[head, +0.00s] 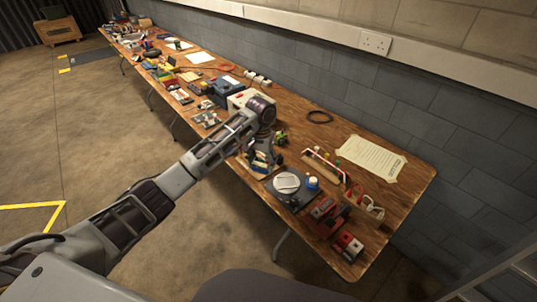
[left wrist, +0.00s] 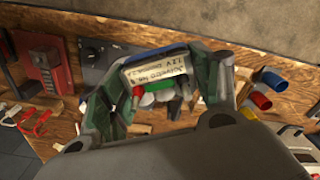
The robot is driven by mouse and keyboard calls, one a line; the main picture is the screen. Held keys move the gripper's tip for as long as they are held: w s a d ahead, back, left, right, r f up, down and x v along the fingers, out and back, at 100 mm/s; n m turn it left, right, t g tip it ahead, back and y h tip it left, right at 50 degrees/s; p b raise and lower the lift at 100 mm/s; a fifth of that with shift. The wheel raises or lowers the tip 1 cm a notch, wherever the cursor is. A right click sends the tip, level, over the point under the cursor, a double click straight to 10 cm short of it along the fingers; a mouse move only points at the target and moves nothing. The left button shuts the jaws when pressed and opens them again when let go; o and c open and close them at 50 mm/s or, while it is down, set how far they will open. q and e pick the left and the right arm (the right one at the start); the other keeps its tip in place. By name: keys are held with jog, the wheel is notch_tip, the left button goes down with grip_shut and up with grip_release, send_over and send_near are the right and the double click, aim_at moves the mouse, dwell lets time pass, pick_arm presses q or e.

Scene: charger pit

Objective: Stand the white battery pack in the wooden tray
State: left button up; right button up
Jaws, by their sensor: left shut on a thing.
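My left gripper (head: 262,162) reaches over the near part of the workbench. In the left wrist view its two green-grey fingers (left wrist: 163,85) are shut on the white battery pack (left wrist: 156,74), which carries a printed label. The pack lies across between the fingers. In the head view the gripper hides most of it. I cannot make out the wooden tray for certain; colourful items crowd under and behind the pack. My right gripper is in neither view.
A dark scale-like device with a round grey plate (head: 287,182) stands right of the gripper. A blue-capped white pot (head: 313,184), a red tool (head: 324,212) and a taped paper sheet (head: 371,158) are further right. A black cable ring (head: 320,117) lies near the wall.

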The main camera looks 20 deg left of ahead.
pick_arm(q)
jog(key=s+a+f+n, duration=0.1)
jog(key=s+a+f, duration=0.1)
jog(key=s+f, duration=1.4)
notch_tip(320, 180, down, 3)
jog(key=shift+s+r, duration=0.1)
jog(key=shift+s, duration=0.15)
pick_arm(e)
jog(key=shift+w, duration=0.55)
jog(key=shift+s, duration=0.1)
